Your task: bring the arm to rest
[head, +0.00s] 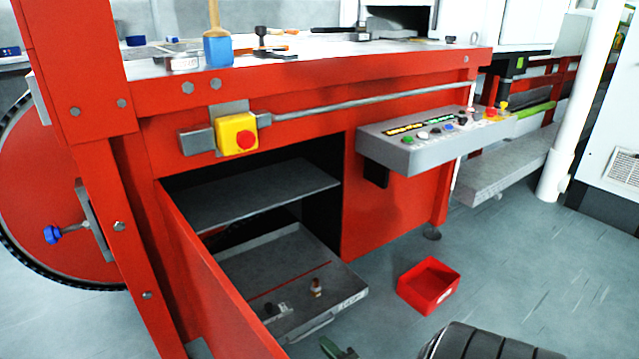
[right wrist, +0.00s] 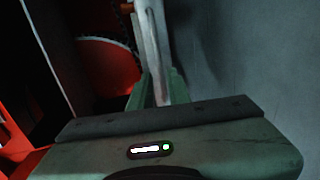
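My right gripper (head: 338,350) shows only in part at the bottom edge of the head view, low in front of the open cabinet drawer. In the right wrist view its two green fingers (right wrist: 161,88) stand apart, with a pale bar (right wrist: 153,40) seen between and beyond them. I see nothing held in it, though the fingertips are dim. My left gripper is not in view.
A red machine (head: 310,230) has an open door (head: 215,290) and a pulled-out drawer (head: 290,255) holding small parts. A red bin (head: 430,286) sits on the floor. A grey control panel (head: 400,150) juts out.

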